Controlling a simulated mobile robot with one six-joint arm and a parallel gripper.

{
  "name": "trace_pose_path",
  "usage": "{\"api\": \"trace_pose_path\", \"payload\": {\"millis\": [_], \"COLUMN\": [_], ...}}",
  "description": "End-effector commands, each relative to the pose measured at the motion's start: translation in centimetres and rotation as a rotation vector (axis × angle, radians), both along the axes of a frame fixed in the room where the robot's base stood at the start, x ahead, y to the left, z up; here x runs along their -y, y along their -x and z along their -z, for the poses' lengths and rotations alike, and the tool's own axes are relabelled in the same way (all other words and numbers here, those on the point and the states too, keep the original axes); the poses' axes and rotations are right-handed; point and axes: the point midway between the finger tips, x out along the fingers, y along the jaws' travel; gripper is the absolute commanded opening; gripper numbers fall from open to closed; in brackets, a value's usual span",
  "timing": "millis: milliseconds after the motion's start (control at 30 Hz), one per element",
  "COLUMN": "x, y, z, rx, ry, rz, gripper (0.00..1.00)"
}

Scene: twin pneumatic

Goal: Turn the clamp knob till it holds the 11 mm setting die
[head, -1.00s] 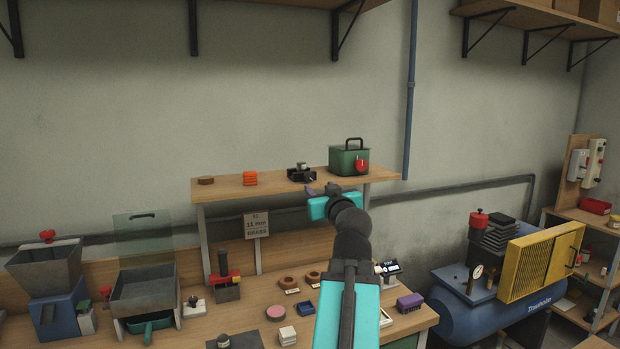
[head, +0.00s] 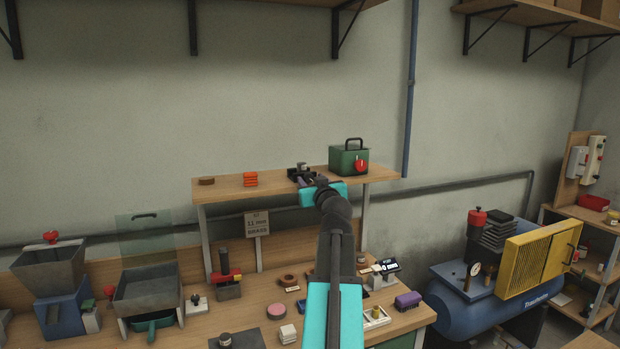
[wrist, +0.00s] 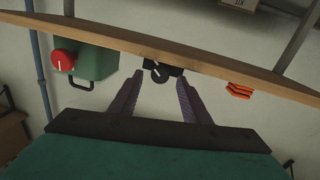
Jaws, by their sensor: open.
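The small black clamp (head: 301,171) stands on the raised wooden shelf, left of the green box. In the wrist view its round black knob (wrist: 160,73) with a pale pointer line faces me, between and beyond my fingertips. My gripper (wrist: 158,78) is open, its two purple-grey fingers apart on either side of the knob and seemingly short of it. In the head view my gripper (head: 307,182) is partly hidden by my wrist and covers the front of the clamp. I cannot make out the setting die. A sign (head: 257,224) below the shelf reads 11 mm.
The green box (head: 349,160) with a red knob is close right of the clamp. Orange blocks (head: 250,179) and a brown disc (head: 207,181) lie left on the shelf (head: 225,187). The shelf's front edge is near my fingers. The bench below holds several tools.

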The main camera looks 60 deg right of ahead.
Motion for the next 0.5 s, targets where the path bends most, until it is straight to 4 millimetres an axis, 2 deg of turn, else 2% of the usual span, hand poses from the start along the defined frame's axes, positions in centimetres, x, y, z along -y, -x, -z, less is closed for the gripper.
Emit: {"api": "trace_pose_path", "payload": {"millis": [200, 500], "x": [1.3, 1.7], "y": [-1.4, -1.8], "z": [-0.1, 0.0], "rx": [-0.001, 0.0], "ry": [-0.001, 0.0], "rz": [-0.002, -0.001], "gripper": [0.43, 0.43]}}
